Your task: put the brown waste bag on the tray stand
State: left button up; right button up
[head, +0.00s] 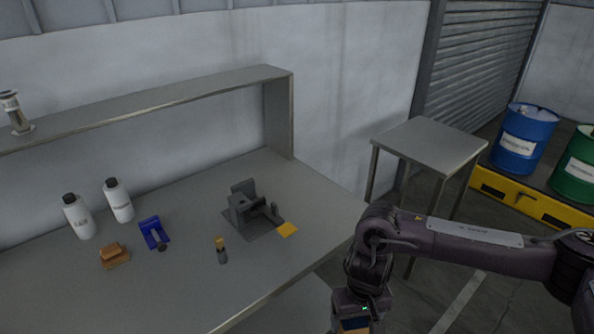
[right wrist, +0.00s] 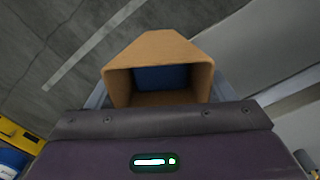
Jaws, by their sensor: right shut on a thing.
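The brown waste bag (right wrist: 160,46) shows large in the right wrist view as a tan, open-mouthed shape with something blue inside. My right gripper (head: 354,322) is shut on it, low at the bottom edge of the head view, where only a little of the bag shows and the rest is cut off. The tray stand (head: 430,143) appears to be the tall grey stand with a square, bare top, right of the workbench. My right gripper is in front of the stand, nearer to me, and apart from it. My left gripper is not in view.
The grey workbench (head: 180,290) holds white bottles (head: 118,201), a blue tool (head: 153,233), a brown block (head: 114,254), a small vial (head: 222,250) and a dark fixture (head: 246,212). A blue drum (head: 524,140) and a green drum (head: 580,165) stand on a yellow pallet beyond the stand.

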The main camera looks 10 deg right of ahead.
aim_at(433, 144)
jog(key=i+l, duration=0.15)
jog(key=l, duration=0.2)
jog(key=i+l, duration=0.15)
jog(key=l, duration=0.25)
jog(key=i+l, duration=0.1)
jog(key=l, duration=0.25)
jog(key=i+l+u, duration=0.1)
jog(key=l, duration=0.25)
jog(key=i+l, duration=0.2)
jog(key=l, duration=0.2)
jog(key=i+l, duration=0.1)
jog(key=l, duration=0.25)
jog(key=i+l, duration=0.15)
jog(key=l, duration=0.2)
jog(key=i+l, duration=0.15)
jog(key=l, duration=0.25)
jog(key=i+l, duration=0.15)
jog(key=l, duration=0.2)
jog(key=i+l+u, duration=0.1)
jog(key=l, duration=0.25)
jog(key=i+l, duration=0.2)
jog(key=l, duration=0.2)
jog(key=i+l, duration=0.15)
jog(key=l, duration=0.2)
jog(key=i+l, duration=0.15)
jog(key=l, duration=0.25)
jog(key=i+l+u, duration=0.1)
jog(key=l, duration=0.3)
